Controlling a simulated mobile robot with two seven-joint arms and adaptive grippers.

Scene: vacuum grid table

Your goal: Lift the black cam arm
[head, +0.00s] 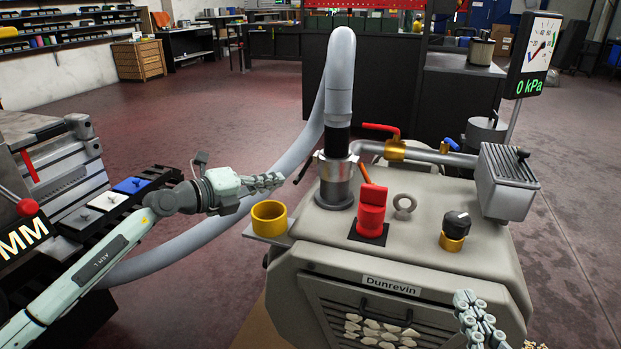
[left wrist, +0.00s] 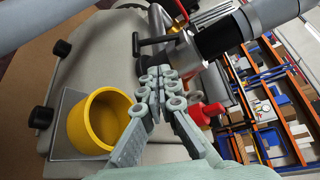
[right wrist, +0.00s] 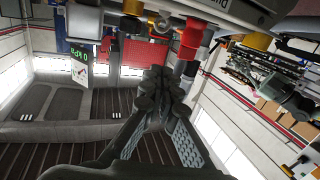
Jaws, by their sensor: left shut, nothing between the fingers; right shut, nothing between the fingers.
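The grey hose (head: 341,75) ends in a black cuff in a silver coupling (head: 337,168) on the grey machine. The black cam arm (head: 304,168) sticks out from the coupling's left side; in the left wrist view it is a dark T-shaped bar (left wrist: 153,41). A red arm (head: 365,174) is on the other side. My left gripper (head: 279,180) is shut and empty, just left of the black cam arm; its fingertips (left wrist: 163,78) appear close to it, and I cannot tell whether they touch. My right gripper (head: 474,303) is shut and empty, low by the machine's front right.
The machine top carries a yellow cup (head: 269,217) on a side shelf, a red switch (head: 371,210), a ring (head: 404,204), a black knob (head: 456,221) and a red-handled brass valve (head: 395,149). The gauge (head: 534,53) reads 0 kPa.

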